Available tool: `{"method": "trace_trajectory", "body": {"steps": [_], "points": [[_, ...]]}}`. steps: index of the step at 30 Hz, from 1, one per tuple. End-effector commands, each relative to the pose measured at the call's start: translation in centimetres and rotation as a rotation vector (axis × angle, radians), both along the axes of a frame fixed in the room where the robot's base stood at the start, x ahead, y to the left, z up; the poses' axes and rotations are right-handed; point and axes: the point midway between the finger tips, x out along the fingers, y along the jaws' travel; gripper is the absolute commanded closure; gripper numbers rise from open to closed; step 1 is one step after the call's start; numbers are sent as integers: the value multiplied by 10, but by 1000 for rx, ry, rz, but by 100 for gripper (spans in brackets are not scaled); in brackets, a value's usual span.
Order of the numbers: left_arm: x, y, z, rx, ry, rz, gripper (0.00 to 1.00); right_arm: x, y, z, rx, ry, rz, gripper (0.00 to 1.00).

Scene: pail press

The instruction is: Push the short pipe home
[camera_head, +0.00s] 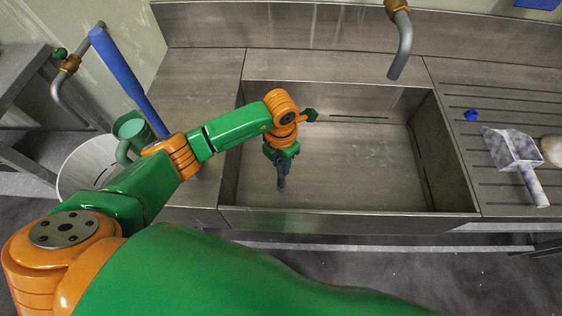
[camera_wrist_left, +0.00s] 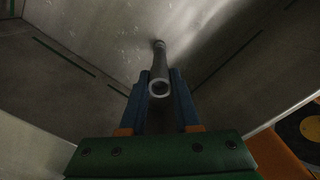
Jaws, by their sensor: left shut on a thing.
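The short pipe (camera_wrist_left: 159,68) shows in the left wrist view as a grey tube with a pale open end toward the camera. My left gripper (camera_wrist_left: 160,78) is shut on it, a blue finger on each side. The pipe's far end points at the sink floor; I cannot tell whether it sits in a fitting there. In the head view my left gripper (camera_head: 282,180) points down inside the sink basin, left of its middle, and largely covers the pipe. My right gripper is not in view.
The steel sink (camera_head: 350,211) has walls all round the gripper. A tap spout (camera_head: 403,45) hangs over its back edge. A scoop (camera_head: 515,150) and a small blue piece (camera_head: 471,115) lie on the right drainboard. A white pail (camera_head: 85,168) stands left. The basin's right half is clear.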

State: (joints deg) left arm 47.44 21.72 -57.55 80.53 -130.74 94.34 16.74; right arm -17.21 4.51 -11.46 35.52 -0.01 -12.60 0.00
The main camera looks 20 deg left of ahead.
Motion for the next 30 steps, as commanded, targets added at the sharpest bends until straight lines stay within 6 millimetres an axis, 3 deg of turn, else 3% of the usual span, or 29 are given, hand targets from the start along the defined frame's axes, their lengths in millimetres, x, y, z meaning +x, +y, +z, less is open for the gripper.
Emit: {"method": "trace_trajectory", "body": {"steps": [11, 30], "points": [[0, 0, -1, 0, 0, -1, 100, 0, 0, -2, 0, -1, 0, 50], [0, 0, -20, 0, 0, -1, 100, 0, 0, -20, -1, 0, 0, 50]]}}
